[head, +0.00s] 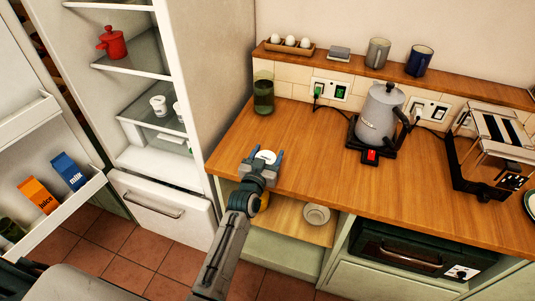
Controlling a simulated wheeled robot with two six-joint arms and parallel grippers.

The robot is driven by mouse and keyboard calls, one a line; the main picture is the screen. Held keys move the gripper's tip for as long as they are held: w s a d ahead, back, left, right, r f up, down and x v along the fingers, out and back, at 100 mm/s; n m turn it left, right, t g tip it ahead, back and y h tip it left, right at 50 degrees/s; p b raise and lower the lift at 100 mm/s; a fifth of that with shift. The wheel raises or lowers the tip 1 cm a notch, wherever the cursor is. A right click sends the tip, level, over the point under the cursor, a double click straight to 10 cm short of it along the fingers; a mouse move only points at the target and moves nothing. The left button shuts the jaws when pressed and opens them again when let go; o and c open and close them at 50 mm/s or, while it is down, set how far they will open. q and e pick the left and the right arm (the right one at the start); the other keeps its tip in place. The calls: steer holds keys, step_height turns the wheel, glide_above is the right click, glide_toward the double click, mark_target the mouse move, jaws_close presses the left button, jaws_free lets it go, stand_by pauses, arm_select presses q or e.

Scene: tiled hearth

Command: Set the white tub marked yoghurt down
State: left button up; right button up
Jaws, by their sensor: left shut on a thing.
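My left gripper (262,167) is shut on a small white round tub (265,156) near the front left edge of the wooden counter (300,150). Only its pale top shows between the fingers; no marking is readable on it, and the gripper hides its lower part. I cannot tell whether it touches the counter or is held just above it. My right gripper is not in view.
A green glass jar (263,93) stands behind the gripper. A kettle (380,113) and toaster (490,150) stand to the right. The open fridge holds a white tub (158,105) and a red pot (112,42). The counter between gripper and kettle is clear.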

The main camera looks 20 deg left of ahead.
arm_select(q)
steer(key=shift+f, duration=0.15)
steer(key=o, duration=1.1)
